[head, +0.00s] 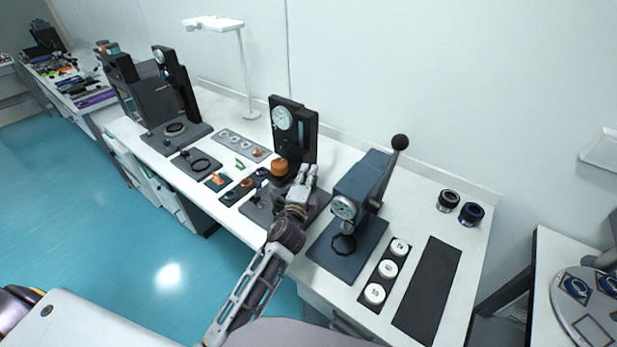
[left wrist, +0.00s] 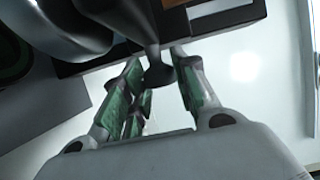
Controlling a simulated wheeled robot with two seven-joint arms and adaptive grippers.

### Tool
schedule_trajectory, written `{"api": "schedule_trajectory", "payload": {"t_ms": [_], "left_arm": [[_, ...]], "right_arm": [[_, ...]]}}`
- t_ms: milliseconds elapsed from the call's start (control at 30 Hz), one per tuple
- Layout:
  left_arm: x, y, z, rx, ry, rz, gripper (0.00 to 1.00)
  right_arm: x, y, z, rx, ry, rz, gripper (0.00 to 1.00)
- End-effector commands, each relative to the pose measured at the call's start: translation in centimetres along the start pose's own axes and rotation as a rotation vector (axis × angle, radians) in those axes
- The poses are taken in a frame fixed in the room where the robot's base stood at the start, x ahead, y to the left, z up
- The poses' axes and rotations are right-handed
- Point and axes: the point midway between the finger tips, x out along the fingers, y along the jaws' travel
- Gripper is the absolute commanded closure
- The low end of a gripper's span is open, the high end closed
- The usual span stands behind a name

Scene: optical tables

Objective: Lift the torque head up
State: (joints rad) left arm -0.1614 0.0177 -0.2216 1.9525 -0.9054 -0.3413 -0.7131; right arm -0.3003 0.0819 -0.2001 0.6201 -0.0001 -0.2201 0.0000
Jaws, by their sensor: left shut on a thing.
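A black upright stand (head: 307,130) with a round dial (head: 282,118) stands at the back of the bench in the head view. It looks like the one carrying the torque head, though I cannot pick out the head for certain. An orange-brown round part (head: 279,167) shows low on its front. My left gripper (head: 306,172) is right in front of the stand's lower right side. In the left wrist view, the left gripper's green-padded fingers (left wrist: 155,95) are closed around a dark flared knob (left wrist: 159,76) on a stem. My right gripper is in neither view.
A blue-grey press (head: 362,190) with a lever stands just right of my left arm. White weights (head: 375,294) lie in a dark holder beside a black mat (head: 428,290). Two dark cylinders (head: 448,201) stand at the back right. Small parts and trays (head: 242,145) lie to the left.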

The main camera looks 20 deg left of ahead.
Motion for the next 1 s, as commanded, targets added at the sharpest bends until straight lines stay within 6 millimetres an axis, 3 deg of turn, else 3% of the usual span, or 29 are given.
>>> {"api": "schedule_trajectory", "payload": {"t_ms": [133,500,533,667,1000], "left_arm": [[0.02,-0.98,0.01,0.0,0.0,-0.002,1.0],[0.01,-0.94,0.0,0.0,0.001,-0.002,1.0],[0.01,-0.93,0.0,0.0,0.001,-0.002,0.7],[0.01,-0.9,0.0,0.0,0.001,-0.001,0.53],[-0.02,-0.86,0.0,0.0,0.0,0.0,0.5]], "right_arm": [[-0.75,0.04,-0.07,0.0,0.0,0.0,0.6],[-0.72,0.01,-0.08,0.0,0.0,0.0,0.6],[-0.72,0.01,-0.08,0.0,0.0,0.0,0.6],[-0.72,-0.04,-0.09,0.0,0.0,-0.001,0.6],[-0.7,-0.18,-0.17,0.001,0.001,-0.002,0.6]]}}
